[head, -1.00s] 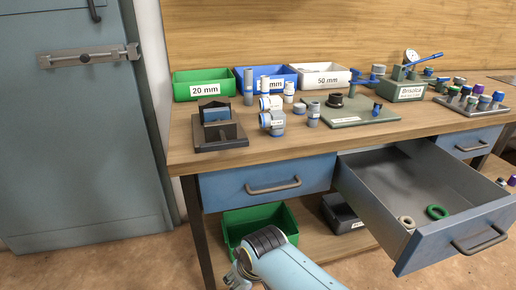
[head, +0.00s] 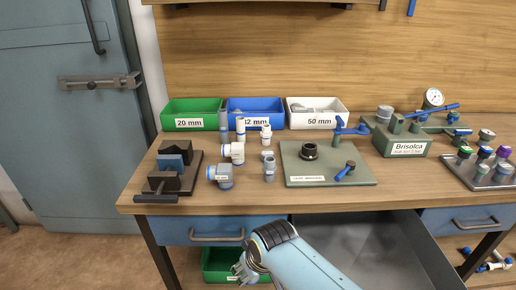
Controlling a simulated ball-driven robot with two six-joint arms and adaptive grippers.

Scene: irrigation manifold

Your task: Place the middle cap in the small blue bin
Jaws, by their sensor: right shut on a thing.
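A blue bin (head: 237,104) stands on the bench between a green bin and a white bin, its label partly covered by a fitting. My right gripper (head: 240,272) is low in front of the bench, below the tabletop, overlapping the green bin on the lower shelf. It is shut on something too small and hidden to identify. Several fittings with coloured caps stand in a rack (head: 479,182) at the right. Grey-white fittings (head: 220,176) stand on the bench in front of the bins. I cannot tell which piece is the middle cap. My left gripper is not in view.
A drawer (head: 380,250) hangs open below the bench, behind my right arm. A green plate (head: 300,172) with a black ring and blue-handled valve lies mid-bench. A dark vise-like fixture (head: 172,170) stands at left. The 20 mm green bin (head: 192,106) and white bin (head: 316,106) flank the blue one.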

